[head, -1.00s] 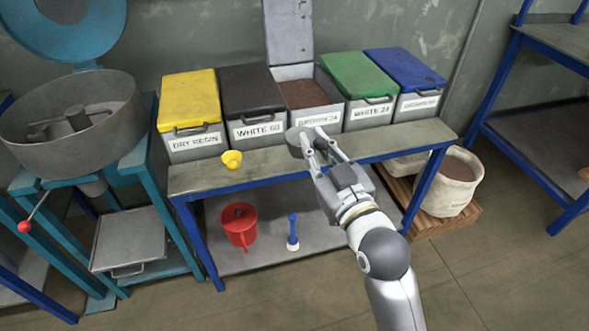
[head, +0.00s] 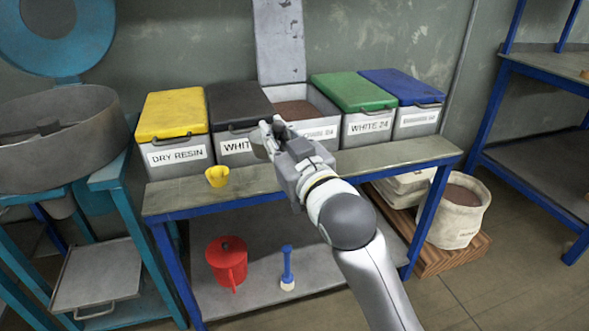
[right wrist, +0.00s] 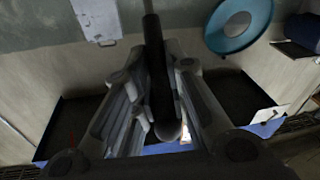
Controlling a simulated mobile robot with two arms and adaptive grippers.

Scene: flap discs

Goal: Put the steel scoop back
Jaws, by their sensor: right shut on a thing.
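My right gripper (head: 274,128) is above the front of the bench, in front of the black-lidded bin and the open bin. It is shut on the steel scoop (head: 259,146), whose grey bowl shows only as a small part past the fingers. In the right wrist view the scoop's dark handle (right wrist: 158,85) runs between the two fingers (right wrist: 155,110). The open bin (head: 316,100) holds brown grain, and its lid (head: 280,40) stands upright against the wall. My left gripper is not in view.
Closed bins have yellow (head: 172,113), black (head: 238,103), green (head: 352,91) and blue (head: 401,86) lids. A yellow cup (head: 217,176) stands at the bench's left front. A red can (head: 227,259) and a blue-handled tool (head: 287,268) are on the lower shelf. The bench's right front (head: 400,152) is clear.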

